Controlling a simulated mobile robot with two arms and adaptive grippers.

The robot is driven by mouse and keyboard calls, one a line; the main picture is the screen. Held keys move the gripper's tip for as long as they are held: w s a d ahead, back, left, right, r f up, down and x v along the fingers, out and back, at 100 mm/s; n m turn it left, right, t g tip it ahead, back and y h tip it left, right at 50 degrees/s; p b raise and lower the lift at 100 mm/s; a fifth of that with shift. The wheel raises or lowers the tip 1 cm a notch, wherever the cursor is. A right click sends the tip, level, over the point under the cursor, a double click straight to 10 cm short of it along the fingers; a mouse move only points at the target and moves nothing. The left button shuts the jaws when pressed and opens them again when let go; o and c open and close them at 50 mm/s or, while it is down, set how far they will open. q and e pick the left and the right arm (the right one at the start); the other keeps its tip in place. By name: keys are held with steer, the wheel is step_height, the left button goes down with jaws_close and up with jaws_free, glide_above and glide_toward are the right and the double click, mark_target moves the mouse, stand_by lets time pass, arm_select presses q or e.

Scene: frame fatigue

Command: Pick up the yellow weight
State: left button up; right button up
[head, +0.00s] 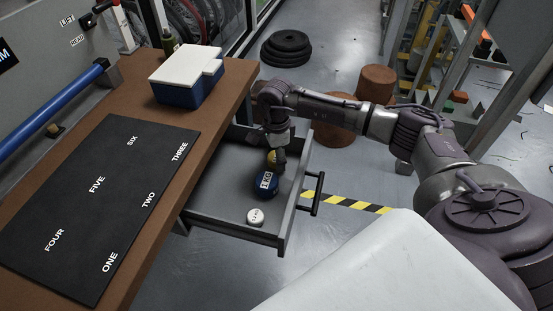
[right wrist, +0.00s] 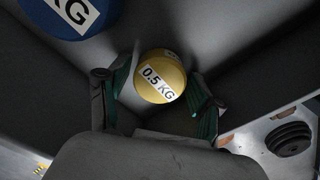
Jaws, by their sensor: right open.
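The yellow weight (right wrist: 160,77), labelled 0.5 KG, lies in the open drawer (head: 230,207). In the right wrist view it sits between the two fingers of my right gripper (right wrist: 158,92), with a gap showing on each side. In the head view my right gripper (head: 276,155) points down into the back of the drawer and partly hides the yellow weight (head: 271,156). The gripper is open. My left gripper is in neither view.
A blue weight (head: 264,184) and a white weight (head: 255,217) lie nearer the drawer's front. The drawer walls stand close around my gripper. A black mat (head: 75,215) with number words and a blue box with white lid (head: 187,77) are on the brown bench.

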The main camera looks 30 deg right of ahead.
steer(key=shift+r, duration=0.1)
jaws_close()
